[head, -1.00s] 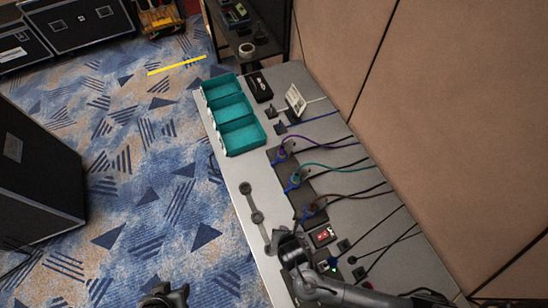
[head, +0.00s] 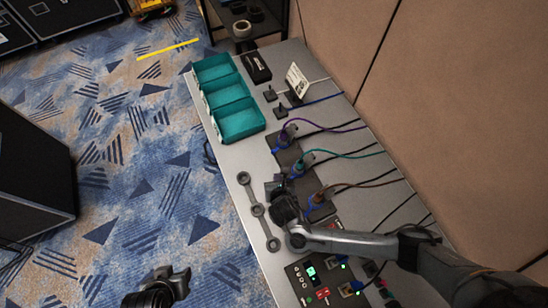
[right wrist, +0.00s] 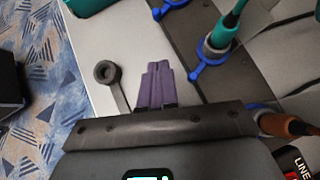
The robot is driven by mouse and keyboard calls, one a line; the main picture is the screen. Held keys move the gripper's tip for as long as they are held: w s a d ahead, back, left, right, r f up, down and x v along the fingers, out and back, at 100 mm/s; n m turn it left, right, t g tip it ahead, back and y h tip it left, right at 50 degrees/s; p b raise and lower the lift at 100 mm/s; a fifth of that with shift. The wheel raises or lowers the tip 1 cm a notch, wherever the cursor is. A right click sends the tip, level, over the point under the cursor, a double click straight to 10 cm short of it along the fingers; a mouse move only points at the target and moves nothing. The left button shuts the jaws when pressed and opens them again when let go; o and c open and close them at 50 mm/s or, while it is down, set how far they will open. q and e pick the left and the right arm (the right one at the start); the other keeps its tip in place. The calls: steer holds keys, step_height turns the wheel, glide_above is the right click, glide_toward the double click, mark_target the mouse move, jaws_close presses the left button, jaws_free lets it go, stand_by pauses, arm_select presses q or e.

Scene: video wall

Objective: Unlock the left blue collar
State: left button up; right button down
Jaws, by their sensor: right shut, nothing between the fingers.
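Three plugs with blue collars stand in a row on dark plates along the table. The far one, on a purple cable, has its blue collar (head: 279,149) showing in the head view. The middle collar (head: 297,172) is on a teal cable and also shows in the right wrist view (right wrist: 213,55). The near collar (head: 312,206) is on a brown cable. My right gripper (head: 274,186) is shut and empty beside the row, apart from the middle collar; its purple fingers (right wrist: 158,82) are together. My left gripper (head: 170,280) hangs off the table's front edge; its jaw state is unclear.
Teal bins (head: 227,98) and a small white card (head: 297,80) are at the far end. A grey bar with round knobs (head: 258,210) lies along the front edge. A panel with lit switches (head: 312,272) is near. Cables run toward the wall.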

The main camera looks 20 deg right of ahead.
steer(key=b, duration=0.4)
glide_toward(273, 154)
steer(key=f, duration=0.4)
steer(key=shift+w+d+f, duration=0.15)
steer(key=shift+w+f, duration=0.05)
steer(key=shift+w, duration=0.15)
steer(key=w, duration=0.3)
steer(key=shift+d+r, duration=0.25)
steer(key=shift+d, duration=0.1)
steer(key=shift+w+d, duration=0.1)
steer(key=shift+w, duration=0.2)
